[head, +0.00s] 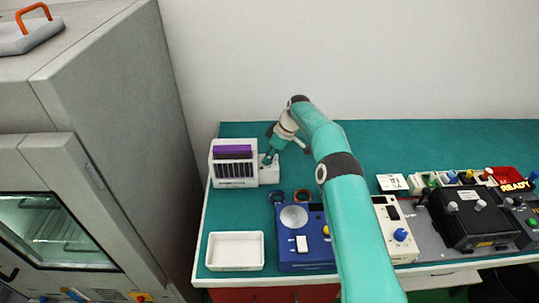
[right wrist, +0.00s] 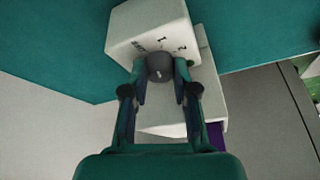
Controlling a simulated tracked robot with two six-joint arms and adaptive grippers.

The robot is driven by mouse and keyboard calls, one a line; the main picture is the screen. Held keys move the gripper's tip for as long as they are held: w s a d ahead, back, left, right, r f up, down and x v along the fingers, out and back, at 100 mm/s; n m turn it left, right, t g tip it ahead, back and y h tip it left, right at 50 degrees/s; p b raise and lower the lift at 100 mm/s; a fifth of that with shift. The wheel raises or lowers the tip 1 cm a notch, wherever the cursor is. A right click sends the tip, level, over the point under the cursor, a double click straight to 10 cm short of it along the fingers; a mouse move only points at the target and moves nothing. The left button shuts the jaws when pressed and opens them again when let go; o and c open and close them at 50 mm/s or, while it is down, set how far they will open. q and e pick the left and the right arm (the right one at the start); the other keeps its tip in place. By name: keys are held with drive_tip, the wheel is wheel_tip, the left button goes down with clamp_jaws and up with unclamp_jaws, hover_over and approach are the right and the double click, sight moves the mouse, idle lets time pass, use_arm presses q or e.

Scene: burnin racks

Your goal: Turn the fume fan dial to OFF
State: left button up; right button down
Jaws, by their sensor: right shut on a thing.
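The fume fan (head: 220,176) is a white box with a dark slotted grille and a purple strip, at the left back of the green bench. Its white control box (head: 269,175) adjoins it on the right. In the right wrist view the box face (right wrist: 150,22) carries the marks OFF, 1 and 2 around a dark grey round dial (right wrist: 160,66). My right gripper (right wrist: 160,78) is shut on this dial, one finger on each side; it also shows in the head view (head: 270,157). I cannot tell which mark the dial points to. My left gripper is out of view.
A white tray (head: 236,267) and a blue device (head: 290,262) stand in front of the fan. Right of my arm are a white panel with a blue knob (head: 401,235) and a black unit (head: 470,222). A grey cabinet (head: 120,130) stands left of the bench.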

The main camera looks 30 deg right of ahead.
drive_tip(key=shift+n, duration=0.3)
drive_tip(key=c, duration=1.2)
unclamp_jaws()
drive_tip(key=v, duration=0.7)
drive_tip(key=shift+r, duration=0.2)
drive_tip(key=shift+d, duration=0.1)
